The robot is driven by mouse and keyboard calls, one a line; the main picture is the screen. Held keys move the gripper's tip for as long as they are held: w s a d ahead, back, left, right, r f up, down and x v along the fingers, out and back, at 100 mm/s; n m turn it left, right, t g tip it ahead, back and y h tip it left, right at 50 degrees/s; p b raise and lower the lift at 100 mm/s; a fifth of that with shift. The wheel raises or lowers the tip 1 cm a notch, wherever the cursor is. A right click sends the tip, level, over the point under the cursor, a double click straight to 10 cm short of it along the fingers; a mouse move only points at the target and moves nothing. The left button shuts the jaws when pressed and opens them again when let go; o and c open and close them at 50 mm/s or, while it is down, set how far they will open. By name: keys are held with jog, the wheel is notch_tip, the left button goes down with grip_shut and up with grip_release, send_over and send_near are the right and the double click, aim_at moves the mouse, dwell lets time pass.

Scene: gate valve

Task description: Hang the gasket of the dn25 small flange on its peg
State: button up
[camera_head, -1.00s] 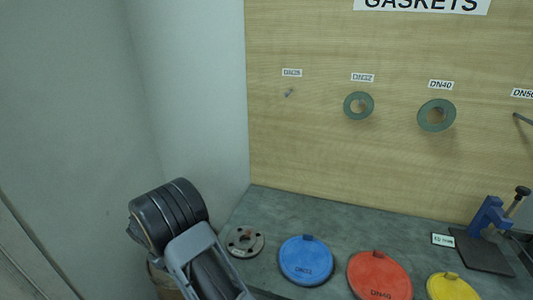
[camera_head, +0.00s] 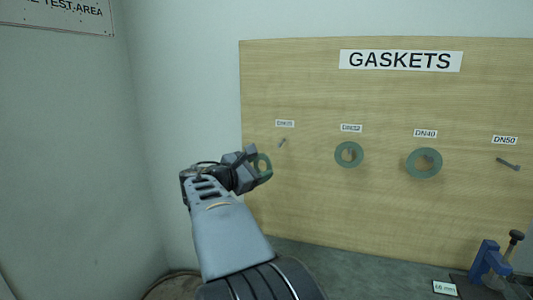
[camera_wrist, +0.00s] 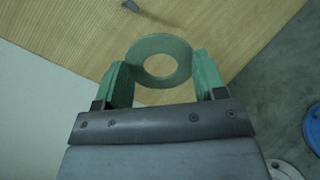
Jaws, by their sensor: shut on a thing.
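My gripper (camera_head: 252,168) is shut on a small green ring gasket, up in front of the board's left edge. The gasket (camera_head: 264,167) shows its hole beyond my fingertips. In the wrist view the gasket (camera_wrist: 160,60) sits between the two green fingers, its open hole facing the camera. The DN25 peg (camera_head: 282,143) is bare, under the DN25 label (camera_head: 285,124), a little above and right of the gasket in the head view. In the wrist view a peg (camera_wrist: 131,6) shows at the top edge, apart from the gasket.
Green gaskets hang at DN32 (camera_head: 349,154) and DN40 (camera_head: 424,163). The DN50 peg (camera_head: 508,164) is bare. A blue clamp-like tool (camera_head: 489,262) stands on the bench at right. A blue disc (camera_wrist: 313,127) and a grey flange (camera_wrist: 284,171) lie below.

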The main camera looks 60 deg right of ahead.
notch_tip(320, 180, up, 4)
jog(key=s, duration=0.3)
jog(key=w+d+f+p, duration=0.1)
jog(key=w+d+p, duration=0.1)
jog(key=d, duration=0.8)
jog(key=shift+w+d+f+g, duration=0.25)
jog(key=shift+w+g, duration=0.15)
jog(key=shift+w, duration=0.3)
dwell(0.4)
dwell(0.5)
jog(key=o, duration=1)
